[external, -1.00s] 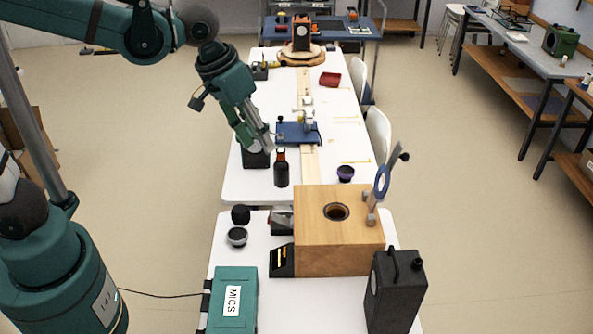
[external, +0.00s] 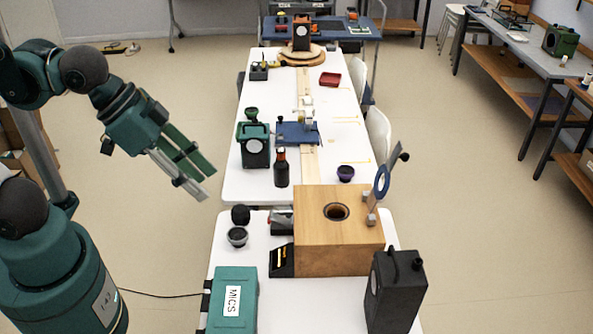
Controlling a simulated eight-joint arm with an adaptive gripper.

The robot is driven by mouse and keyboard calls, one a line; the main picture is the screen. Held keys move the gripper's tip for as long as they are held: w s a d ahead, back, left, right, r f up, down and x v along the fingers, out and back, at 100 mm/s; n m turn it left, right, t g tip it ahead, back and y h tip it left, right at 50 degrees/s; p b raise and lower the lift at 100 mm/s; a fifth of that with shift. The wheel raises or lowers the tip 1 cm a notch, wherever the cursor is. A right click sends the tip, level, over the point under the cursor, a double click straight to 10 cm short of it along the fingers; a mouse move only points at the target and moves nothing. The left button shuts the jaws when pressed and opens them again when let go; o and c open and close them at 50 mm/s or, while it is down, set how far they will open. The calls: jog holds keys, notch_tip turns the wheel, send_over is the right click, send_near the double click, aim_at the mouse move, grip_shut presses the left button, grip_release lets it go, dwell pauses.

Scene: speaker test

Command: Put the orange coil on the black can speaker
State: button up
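I cannot make out an orange coil for certain. A dark round opening with a brownish inside (external: 336,212) shows in the top of a wooden box. A short black can with a grey cone face (external: 238,236), which looks like the black can speaker, stands on the near white table, left of that box. Nothing is seen on top of it. My gripper (external: 206,184) is in the air left of the tables, pointing down and right. Its two fingers are apart with nothing seen between them. It is clear of the can.
The wooden box (external: 325,250) fills the middle of the near table. A teal MICS case (external: 222,299) and a black speaker box (external: 395,295) stand in front. A dark bottle (external: 281,168), purple cup (external: 346,173) and green-topped speaker (external: 255,153) stand on the far table.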

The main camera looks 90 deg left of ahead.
jog(key=shift+s+d+f+m+t, duration=0.15)
jog(key=shift+s+d+f+m, duration=0.15)
jog(key=shift+s+d, duration=0.35)
jog(key=shift+s+d+f+m+t, duration=0.15)
jog(key=shift+s+d+m, duration=0.25)
jog(key=shift+s+d, duration=0.2)
jog(key=shift+f+b, duration=1.3)
